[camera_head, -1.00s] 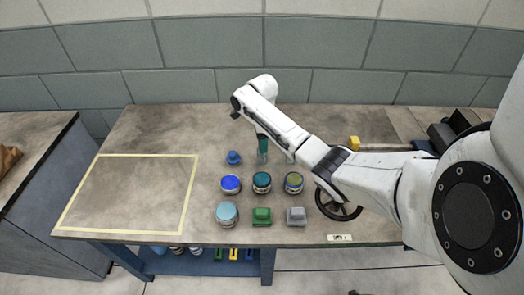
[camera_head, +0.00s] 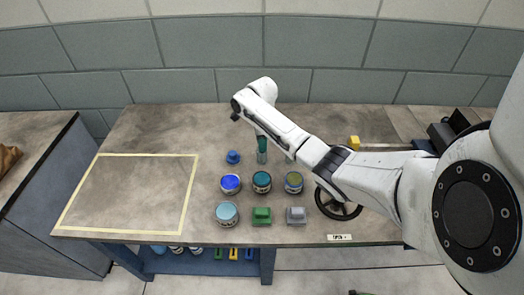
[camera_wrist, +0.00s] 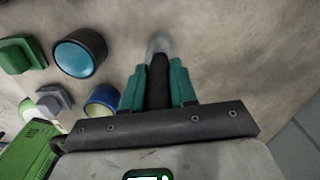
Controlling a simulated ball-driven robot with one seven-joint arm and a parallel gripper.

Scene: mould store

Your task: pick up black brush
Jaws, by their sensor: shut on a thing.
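The black brush (camera_wrist: 158,80) is between the two teal fingers in the wrist view, with its dark shaft pointing away from the palm. A pale, blurred tip (camera_wrist: 160,45) shows at its far end. My gripper (camera_wrist: 157,85) is shut on it, one finger on each side. In the head view my gripper (camera_head: 262,148) points down over the back middle of the table. My arm hides most of the brush there, and I cannot tell whether it touches the table.
Several jars, such as a blue-topped one (camera_head: 230,184), stand in front of my gripper with a green block (camera_head: 262,215) and a grey block (camera_head: 296,215). A small blue item (camera_head: 233,157) is left of it. The taped area (camera_head: 130,195) at the left is clear.

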